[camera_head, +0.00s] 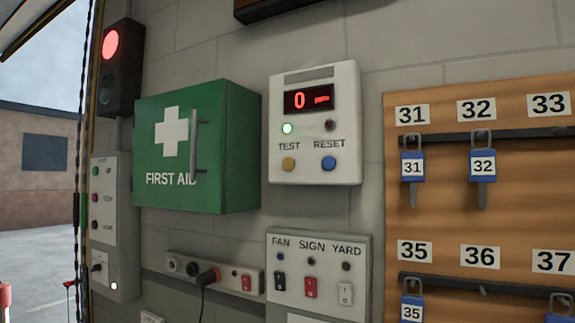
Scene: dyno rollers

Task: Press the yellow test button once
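The yellow test button (289,164) sits at the lower left of a white wall-mounted panel (345,154), under the word TEST. A blue button (329,163) sits beside it on the right, under the word RESET. A dark display (309,99) on the panel shows a red 0 and a red dash. Below the display, the left lamp (288,128) glows green and the right lamp (330,125) is dark. Neither of my grippers shows in this view.
A green first aid cabinet (232,150) juts out left of the panel. Below are a switch plate (327,258) marked FAN, SIGN and YARD and a socket strip (220,276). A wooden key board (440,221) hangs right. A red light (111,44) glows at upper left.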

